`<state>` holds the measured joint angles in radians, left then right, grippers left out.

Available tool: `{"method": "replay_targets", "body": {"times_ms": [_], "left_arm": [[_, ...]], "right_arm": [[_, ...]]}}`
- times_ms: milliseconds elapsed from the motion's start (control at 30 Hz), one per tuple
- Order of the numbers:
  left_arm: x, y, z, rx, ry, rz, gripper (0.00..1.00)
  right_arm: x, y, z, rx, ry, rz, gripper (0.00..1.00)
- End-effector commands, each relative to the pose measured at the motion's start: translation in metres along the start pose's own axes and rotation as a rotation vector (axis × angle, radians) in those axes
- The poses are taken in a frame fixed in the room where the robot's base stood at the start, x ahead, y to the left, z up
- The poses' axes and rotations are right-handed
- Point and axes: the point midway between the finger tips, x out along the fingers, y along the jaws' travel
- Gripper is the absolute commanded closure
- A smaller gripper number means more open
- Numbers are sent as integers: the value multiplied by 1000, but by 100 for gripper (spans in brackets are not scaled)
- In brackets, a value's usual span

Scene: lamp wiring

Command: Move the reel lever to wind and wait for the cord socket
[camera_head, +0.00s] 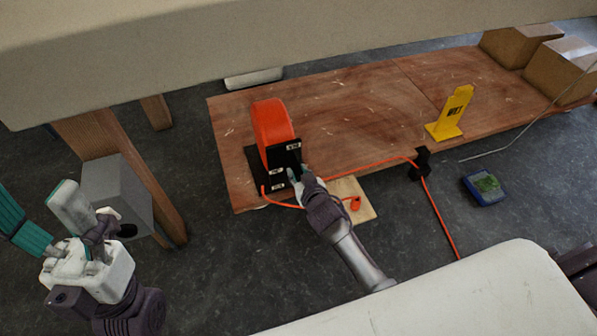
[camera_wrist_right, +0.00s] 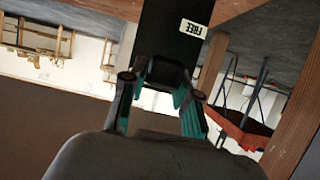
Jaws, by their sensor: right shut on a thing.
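The orange reel (camera_head: 272,128) stands on a black base near the left front of the wooden board (camera_head: 350,110). Its black plate (camera_head: 286,153) carries small white labels. My right gripper (camera_head: 296,178) is at the plate's lower part, shut on the dark reel lever (camera_wrist_right: 165,73), which it mostly hides in the head view. An orange cord (camera_head: 350,168) runs from the reel to a black clip (camera_head: 420,163). An orange cord end (camera_head: 354,204) lies on a pale wooden piece. My left gripper (camera_head: 45,215) is open and empty at left.
A yellow labelled stand (camera_head: 453,112) is on the board's right part. Cardboard boxes (camera_head: 560,68) stand at the far right. A blue box with green contents (camera_head: 485,187) is on the dark floor. A grey box (camera_head: 117,192) stands by a wooden leg at left.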

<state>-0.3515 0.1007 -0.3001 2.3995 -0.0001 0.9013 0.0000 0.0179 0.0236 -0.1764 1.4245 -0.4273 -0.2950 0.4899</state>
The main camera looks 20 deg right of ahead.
Motion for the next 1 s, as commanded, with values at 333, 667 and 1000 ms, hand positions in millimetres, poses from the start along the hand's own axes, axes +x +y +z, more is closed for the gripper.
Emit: {"method": "replay_targets", "body": {"times_ms": [333,667,1000], "left_arm": [[0,0,0,0,-1,0,34],[0,0,0,0,-1,0,34],[1,0,0,1,2,-1,34]], "right_arm": [[0,0,-3,1,6,-1,58],[0,0,-2,1,4,0,44],[-37,0,0,1,3,-1,44]]}}
